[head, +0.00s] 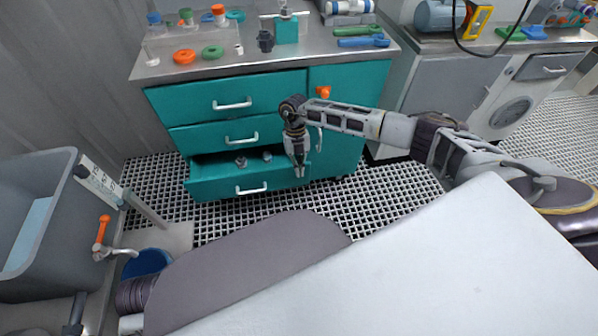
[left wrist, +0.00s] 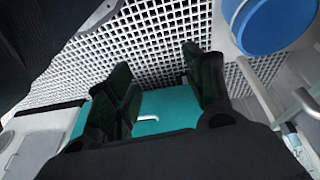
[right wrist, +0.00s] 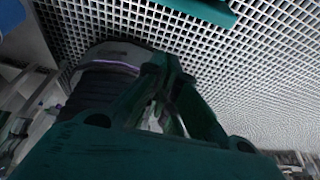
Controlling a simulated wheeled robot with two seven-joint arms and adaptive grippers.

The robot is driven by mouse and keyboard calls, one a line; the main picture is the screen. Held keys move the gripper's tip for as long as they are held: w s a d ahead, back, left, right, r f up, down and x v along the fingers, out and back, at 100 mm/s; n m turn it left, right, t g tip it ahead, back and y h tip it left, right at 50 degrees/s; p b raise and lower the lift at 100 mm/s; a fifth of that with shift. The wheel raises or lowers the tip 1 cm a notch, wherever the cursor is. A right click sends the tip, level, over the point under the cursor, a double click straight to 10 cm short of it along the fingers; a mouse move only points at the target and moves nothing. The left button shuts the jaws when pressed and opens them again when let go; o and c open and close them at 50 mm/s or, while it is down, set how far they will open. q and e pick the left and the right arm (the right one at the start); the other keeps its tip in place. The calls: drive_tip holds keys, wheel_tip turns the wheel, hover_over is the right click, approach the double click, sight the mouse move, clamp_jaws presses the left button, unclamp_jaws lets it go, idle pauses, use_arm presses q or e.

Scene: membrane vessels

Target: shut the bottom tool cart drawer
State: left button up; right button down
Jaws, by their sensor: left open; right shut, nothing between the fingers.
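The teal tool cart (head: 235,135) stands ahead in the head view. Its bottom drawer (head: 225,187) is pulled out, with a pale handle (head: 251,189) on its front and a couple of small grey fittings (head: 241,161) inside. The drawers above it look shut. My right gripper (head: 299,171) points down at the right end of the open drawer's front; I cannot tell whether it touches. In the right wrist view its fingers (right wrist: 168,70) are together and empty, with a teal edge (right wrist: 200,8) at the top. My left gripper (left wrist: 168,85) is open and empty, with teal fronts beyond it.
A grey basin (head: 40,215) stands at the left, with an orange-handled tap (head: 101,240) and a blue bucket (head: 147,262) beside it. Grey cabinets (head: 450,85) stand at the right. Grid floor (head: 215,220) is open before the drawer.

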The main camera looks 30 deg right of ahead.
use_arm(q)
drive_tip(key=shift+a+f+g+p, duration=0.15)
drive_tip(key=shift+f+p, duration=0.2)
drive_tip(key=shift+f, duration=0.25)
drive_tip(key=shift+a+f+g+p, duration=0.15)
drive_tip(key=shift+f+p, duration=0.2)
drive_tip(key=shift+f, duration=0.2)
use_arm(e)
drive_tip(key=v, duration=0.6)
drive_tip(key=shift+r, duration=0.15)
use_arm(q)
drive_tip(key=shift+w+r, duration=0.1)
drive_tip(key=shift+w, duration=0.1)
use_arm(e)
drive_tip(key=shift+w, duration=0.1)
